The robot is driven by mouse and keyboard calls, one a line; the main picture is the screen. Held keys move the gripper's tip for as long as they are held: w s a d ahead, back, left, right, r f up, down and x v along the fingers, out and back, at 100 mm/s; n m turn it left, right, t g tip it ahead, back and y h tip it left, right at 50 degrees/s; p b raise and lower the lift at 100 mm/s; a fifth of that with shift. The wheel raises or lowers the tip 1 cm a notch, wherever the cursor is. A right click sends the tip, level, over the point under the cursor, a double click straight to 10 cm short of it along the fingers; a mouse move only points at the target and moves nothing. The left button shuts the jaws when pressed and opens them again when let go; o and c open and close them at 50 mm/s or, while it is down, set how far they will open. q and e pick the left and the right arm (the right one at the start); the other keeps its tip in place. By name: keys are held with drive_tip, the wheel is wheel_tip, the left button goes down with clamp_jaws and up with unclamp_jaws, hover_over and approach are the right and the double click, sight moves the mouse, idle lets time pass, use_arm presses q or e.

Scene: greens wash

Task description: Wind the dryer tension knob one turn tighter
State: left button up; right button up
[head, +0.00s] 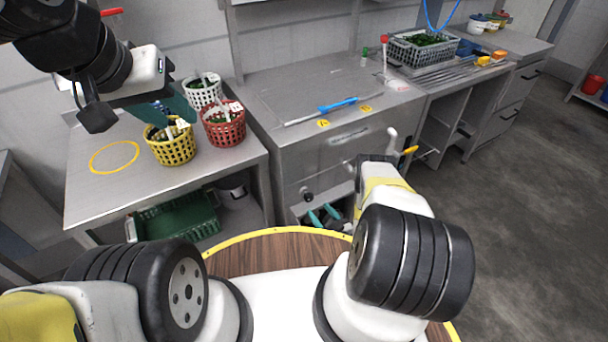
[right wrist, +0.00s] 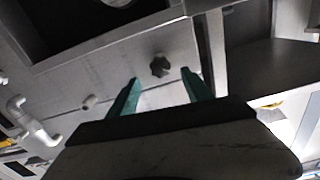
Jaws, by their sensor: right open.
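The dryer tension knob (head: 308,196) is a small dark knob low on the front of the steel unit. In the right wrist view the lobed knob (right wrist: 160,66) shows just beyond and between my right fingertips. My right gripper (head: 323,214), with teal fingers, is low in front of the unit; in the right wrist view it (right wrist: 161,78) is open and empty, with no visible contact with the knob. My left gripper (head: 170,108) is over the left table by the baskets; its finger gap is not clear.
White (head: 203,91), red (head: 224,126) and yellow (head: 170,147) baskets stand on the left steel table (head: 90,190). A blue-handled tool (head: 335,106) lies on the unit's top. A pale pipe fitting (right wrist: 35,128) juts out beside the knob panel. Grey floor is open at right.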

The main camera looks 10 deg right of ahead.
sight(310, 200)
drive_tip(key=x, duration=0.7)
drive_tip(key=shift+w+a, duration=0.15)
drive_tip(key=shift+w, duration=0.2)
drive_tip(key=shift+c, duration=0.2)
clamp_jaws()
drive_tip(key=shift+m, duration=0.3)
drive_tip(key=m, duration=1.1)
drive_tip(key=shift+s, duration=0.1)
